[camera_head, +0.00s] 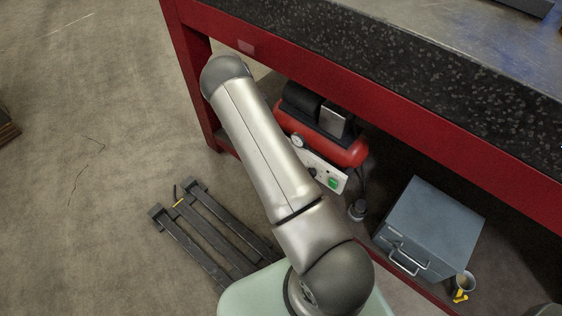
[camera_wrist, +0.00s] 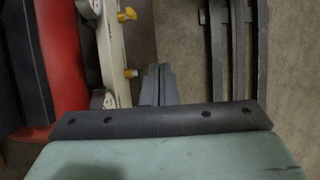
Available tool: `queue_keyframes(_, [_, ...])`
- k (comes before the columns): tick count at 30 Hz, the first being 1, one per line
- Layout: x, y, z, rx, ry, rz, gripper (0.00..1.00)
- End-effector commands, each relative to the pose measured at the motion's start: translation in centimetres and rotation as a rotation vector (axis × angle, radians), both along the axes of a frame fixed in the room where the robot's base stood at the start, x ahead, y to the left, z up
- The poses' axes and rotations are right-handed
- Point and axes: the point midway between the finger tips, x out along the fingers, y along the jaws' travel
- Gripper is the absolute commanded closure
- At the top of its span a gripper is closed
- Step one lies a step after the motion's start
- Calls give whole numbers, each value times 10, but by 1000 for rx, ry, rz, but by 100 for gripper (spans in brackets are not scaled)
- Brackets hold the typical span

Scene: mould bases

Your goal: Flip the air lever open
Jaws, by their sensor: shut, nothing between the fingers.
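The red air compressor (camera_head: 345,148) sits on the low shelf under the bench, with a pale control panel (camera_head: 330,177) on its front. In the wrist view the panel (camera_wrist: 115,55) runs up and down beside the red tank (camera_wrist: 62,60). Two small yellow handles stick out from it: an upper one (camera_wrist: 127,14) and a lower one (camera_wrist: 131,73). I cannot tell which is the air lever, or its position. My gripper (camera_wrist: 159,68) is shut and empty, its fingertips just right of the lower yellow handle, with no clear contact. In the head view my arm hides the gripper.
The red bench frame (camera_head: 400,95) overhangs the compressor.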

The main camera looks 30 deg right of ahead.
Motion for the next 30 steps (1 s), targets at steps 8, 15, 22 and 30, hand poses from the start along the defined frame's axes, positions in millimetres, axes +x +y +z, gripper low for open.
queue_keyframes(8, [17,-37,-30,-65,-20,10,100])
queue_keyframes(15, [0,-43,-66,-65,-17,8,100])
queue_keyframes(22, [-19,-51,-111,-65,-19,8,100])
queue_keyframes(30, [-50,-64,-107,-65,-22,8,100])
